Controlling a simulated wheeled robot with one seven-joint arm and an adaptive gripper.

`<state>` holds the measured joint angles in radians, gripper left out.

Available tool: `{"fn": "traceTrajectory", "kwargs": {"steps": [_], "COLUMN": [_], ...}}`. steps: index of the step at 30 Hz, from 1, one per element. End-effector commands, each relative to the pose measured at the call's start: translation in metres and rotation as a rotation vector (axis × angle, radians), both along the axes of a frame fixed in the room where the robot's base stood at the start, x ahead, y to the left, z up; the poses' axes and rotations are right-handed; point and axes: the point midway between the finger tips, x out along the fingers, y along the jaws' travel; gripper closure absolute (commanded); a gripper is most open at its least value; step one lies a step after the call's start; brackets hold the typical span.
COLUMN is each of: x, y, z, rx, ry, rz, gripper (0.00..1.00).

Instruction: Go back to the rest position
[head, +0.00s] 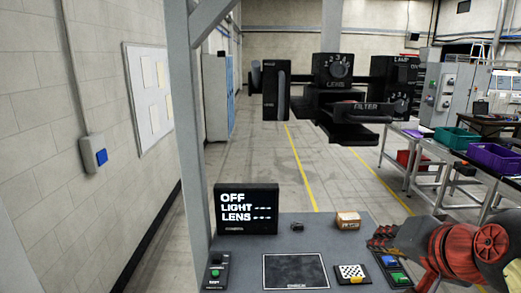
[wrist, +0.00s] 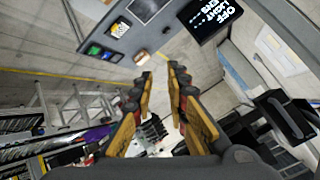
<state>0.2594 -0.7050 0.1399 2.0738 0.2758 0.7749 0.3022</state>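My gripper (head: 380,240) is at the right of the head view, above the right end of the grey bench. Its arm comes in from the right edge. In the wrist view my gripper (wrist: 160,75) shows two yellow-padded fingers with a clear gap between them. Nothing is held there. The bench top (head: 240,254) is below and to the left of it. A display (head: 247,209) on the bench reads OFF, LIGHT and LENS.
A black fixture with LENS (head: 336,68) and FILTER (head: 367,107) dials hangs above the bench. On the bench are a dark mat (head: 295,271), a dotted white plate (head: 352,271), a small box (head: 347,220) and button boxes (head: 215,271). A grey post (head: 188,150) stands left.

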Motion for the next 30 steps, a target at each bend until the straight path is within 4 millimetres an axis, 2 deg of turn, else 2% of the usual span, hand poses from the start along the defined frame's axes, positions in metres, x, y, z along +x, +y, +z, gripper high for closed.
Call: {"fn": "traceTrajectory", "kwargs": {"steps": [1,6,9,12,13,16,21,30], "x": [-0.012,-0.058,-0.086,-0.11,-0.114,-0.118,-0.117,-0.117], "y": [0.004,0.015,0.022,0.029,0.031,0.041,0.048,0.049], "z": [-0.041,-0.152,-0.213,-0.265,-0.277,-0.293,-0.296,-0.294], "rx": [-0.065,-0.267,-0.355,-0.401,-0.409,-0.418,-0.423,-0.422], "ry": [0.06,0.248,0.341,0.4,0.407,0.402,0.391,0.389], "rz": [0.058,0.266,0.377,0.45,0.466,0.5,0.524,0.523], "gripper": [0.84,0.84,0.84,0.84,0.84,0.84,0.84,0.84]}}
